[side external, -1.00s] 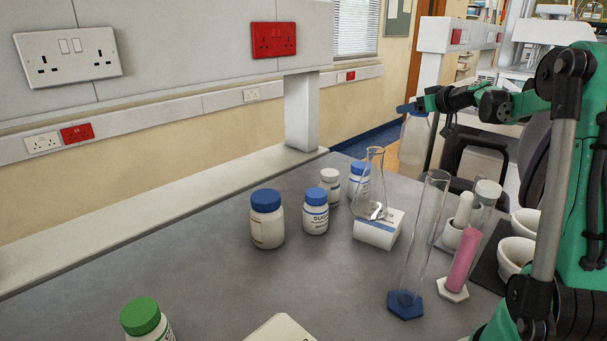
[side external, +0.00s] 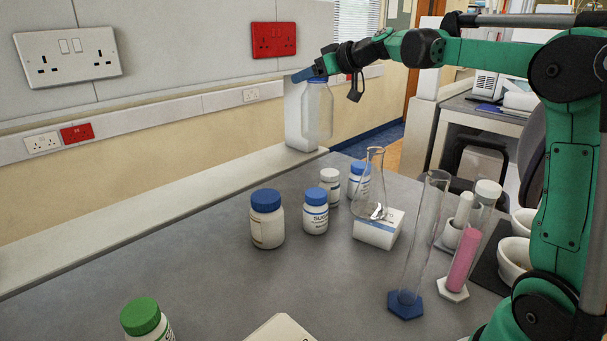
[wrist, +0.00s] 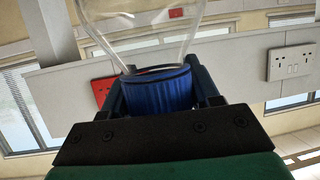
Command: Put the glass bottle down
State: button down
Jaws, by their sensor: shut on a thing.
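My gripper (side external: 309,76) is shut on the glass bottle (side external: 318,112) at its top and holds it upright, raised above the far part of the bench. The bottle is clear, with a blue cap. In the wrist view, the blue cap (wrist: 160,90) sits between the fingers of my gripper (wrist: 162,88), and the clear glass body (wrist: 140,40) spreads out beyond it. The grey bench top (side external: 200,270) lies below, and the bottle appears in front of the white post in the side view.
Blue-capped jars (side external: 267,218) and a conical flask (side external: 372,195) on a white box stand mid-bench. A tall cylinder (side external: 415,250), a pink-filled cylinder (side external: 462,260) and mortars (side external: 514,258) stand right. A green-capped jar (side external: 142,316) is at the front. The bench's left part is clear.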

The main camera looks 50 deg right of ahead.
jog(key=a+n+g+y, duration=0.2)
jog(key=a+n+y, duration=0.4)
jog(key=a, duration=2.3)
notch_tip(320, 180, down, 20)
jog(key=shift+w+r, duration=0.15)
jog(key=shift+w, duration=0.05)
jog(key=shift+c, duration=1.1)
grip_release()
